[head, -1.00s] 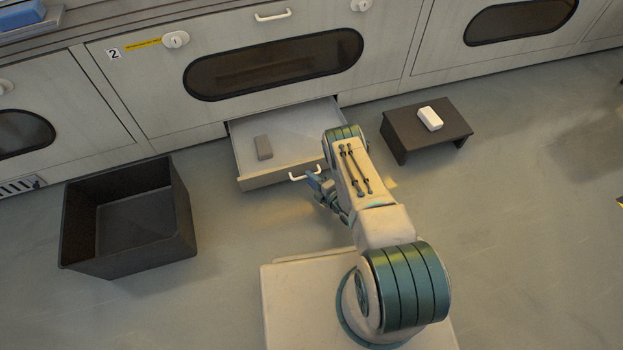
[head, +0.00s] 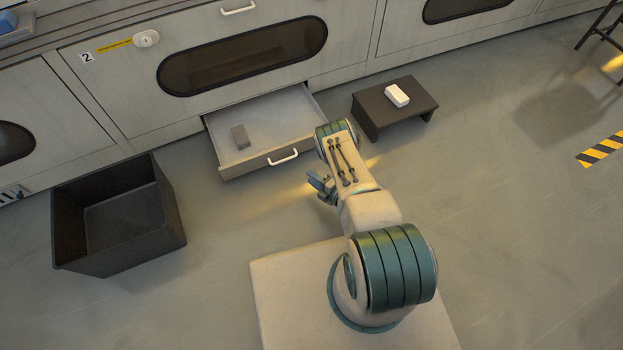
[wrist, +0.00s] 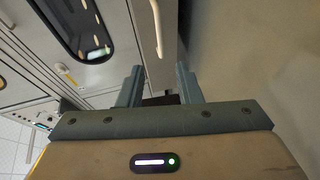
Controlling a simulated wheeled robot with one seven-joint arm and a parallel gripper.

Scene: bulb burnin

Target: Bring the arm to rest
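My gripper (head: 321,187) is at the end of my folded arm, low in front of the open drawer and apart from it in the head view. In the wrist view my gripper (wrist: 160,85) shows two fingers standing apart with nothing held between them. The arm reaches forward from my base and bends down at the elbow.
An open drawer (head: 228,172) under cabinet 2 holds a grey block (head: 240,137). A black bin (head: 120,258) stands left. Floor at right is clear up to striped tape (head: 603,149).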

